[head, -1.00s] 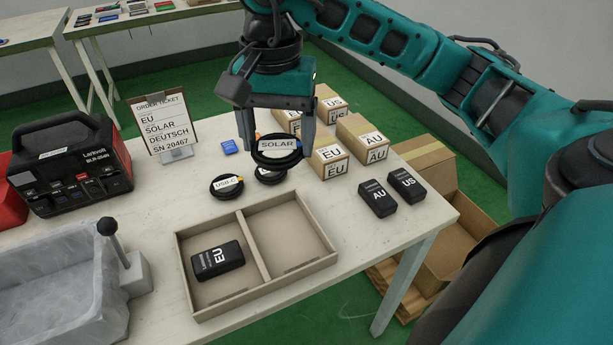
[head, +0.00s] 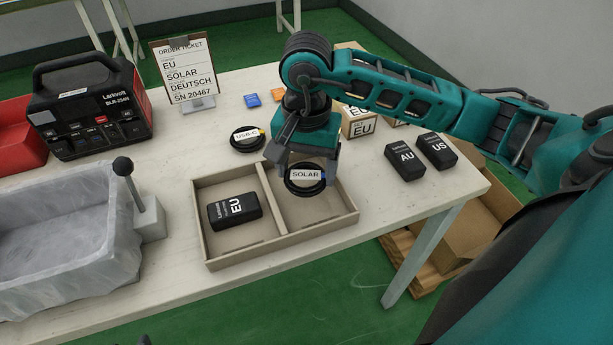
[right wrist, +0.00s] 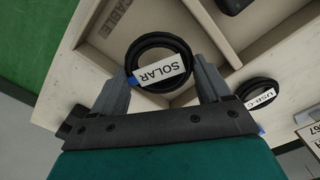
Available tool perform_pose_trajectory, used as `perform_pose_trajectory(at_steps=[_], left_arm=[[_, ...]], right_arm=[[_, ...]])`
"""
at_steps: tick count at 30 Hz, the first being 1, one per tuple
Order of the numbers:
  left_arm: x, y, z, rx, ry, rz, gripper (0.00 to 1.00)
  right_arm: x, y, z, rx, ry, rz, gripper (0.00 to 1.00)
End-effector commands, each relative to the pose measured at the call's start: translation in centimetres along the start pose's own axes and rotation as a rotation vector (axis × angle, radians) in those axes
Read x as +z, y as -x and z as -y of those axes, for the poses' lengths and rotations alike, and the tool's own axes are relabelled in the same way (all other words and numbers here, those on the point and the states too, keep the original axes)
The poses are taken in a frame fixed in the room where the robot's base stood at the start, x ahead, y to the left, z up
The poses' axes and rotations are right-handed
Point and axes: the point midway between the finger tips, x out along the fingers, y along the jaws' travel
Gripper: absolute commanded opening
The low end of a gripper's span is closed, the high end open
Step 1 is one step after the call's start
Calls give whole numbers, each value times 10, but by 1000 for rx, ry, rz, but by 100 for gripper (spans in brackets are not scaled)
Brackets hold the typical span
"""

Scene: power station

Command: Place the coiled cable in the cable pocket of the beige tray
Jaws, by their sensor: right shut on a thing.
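The coiled cable (head: 306,187) is black with a white SOLAR label. My right gripper (head: 305,177) is shut on it and holds it over the right compartment of the beige tray (head: 330,226). In the right wrist view the coil (right wrist: 158,62) sits between the two fingers (right wrist: 165,85), and the tray floor behind it bears the word CABLE, partly cut off. The left compartment holds a black EU adapter (head: 234,210). Whether the coil touches the tray floor is hard to tell; it looks raised.
A USB-C cable coil (head: 247,139) lies behind the tray. AU (head: 405,157) and US (head: 436,150) adapters lie to the right. The order ticket (head: 185,72), a power station (head: 90,105) and a grey stone-like bin with a lever (head: 60,235) stand to the left.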

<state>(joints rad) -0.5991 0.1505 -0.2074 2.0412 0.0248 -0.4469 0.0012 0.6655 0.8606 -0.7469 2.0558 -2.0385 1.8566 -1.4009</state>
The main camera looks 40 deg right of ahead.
Motion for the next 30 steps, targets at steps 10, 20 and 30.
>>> perform_pose_trajectory(at_steps=[10, 20, 30], left_arm=[[0, -2, 0, 1, 1, -3, 43], [2, -4, 0, 2, 2, -1, 43], [-4, -1, 0, 2, 1, -6, 43]], right_arm=[[0, -28, 0, -1, 0, 0, 46], [0, -31, 0, 0, 0, 1, 87], [0, -26, 0, 0, 0, 1, 88]])
